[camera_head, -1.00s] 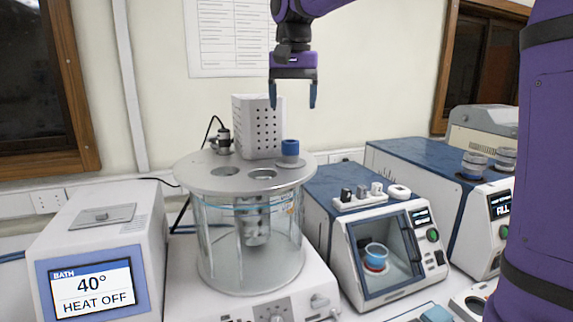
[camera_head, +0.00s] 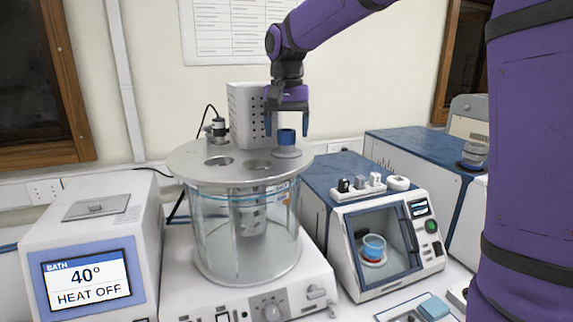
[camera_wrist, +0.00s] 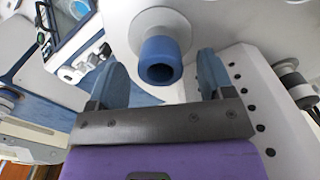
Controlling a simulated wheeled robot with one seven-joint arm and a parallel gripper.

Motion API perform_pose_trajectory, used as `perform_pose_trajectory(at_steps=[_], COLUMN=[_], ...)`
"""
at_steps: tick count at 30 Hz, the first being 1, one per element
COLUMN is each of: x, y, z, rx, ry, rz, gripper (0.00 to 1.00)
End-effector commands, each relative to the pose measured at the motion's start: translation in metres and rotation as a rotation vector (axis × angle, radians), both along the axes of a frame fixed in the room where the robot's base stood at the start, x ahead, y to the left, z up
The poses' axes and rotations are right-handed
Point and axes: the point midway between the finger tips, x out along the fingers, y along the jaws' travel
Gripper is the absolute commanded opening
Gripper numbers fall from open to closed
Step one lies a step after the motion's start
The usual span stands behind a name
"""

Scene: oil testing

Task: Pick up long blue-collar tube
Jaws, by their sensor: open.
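The blue collar of the tube (camera_head: 287,137) stands upright in the lid of the glass bath, at the lid's right side. In the wrist view the collar (camera_wrist: 160,60) shows as a blue ring with a dark opening, on a pale round flange. My gripper (camera_head: 287,131) is open, its two fingers pointing down on either side of the collar in the head view. In the wrist view my gripper (camera_wrist: 169,78) has the collar between its fingers, with gaps on both sides. The tube's lower length is hard to make out.
The round grey lid (camera_head: 190,165) has two other openings. A white perforated box (camera_head: 249,115) stands close behind the collar. A heater unit (camera_head: 95,240) is at the left. A blue-topped machine (camera_head: 330,177) with a window stands at the right.

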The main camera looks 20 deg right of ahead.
Motion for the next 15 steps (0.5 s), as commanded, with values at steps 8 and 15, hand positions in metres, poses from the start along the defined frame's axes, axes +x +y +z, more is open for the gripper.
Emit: perform_pose_trajectory(at_steps=[8, 15], x=[-0.0002, -0.0002], y=[0.0006, 0.0005], z=[-0.0136, -0.0132], rx=[0.000, 0.001], ry=[-0.002, -0.001], rz=[0.001, 0.000], gripper=[0.75, 0.47])
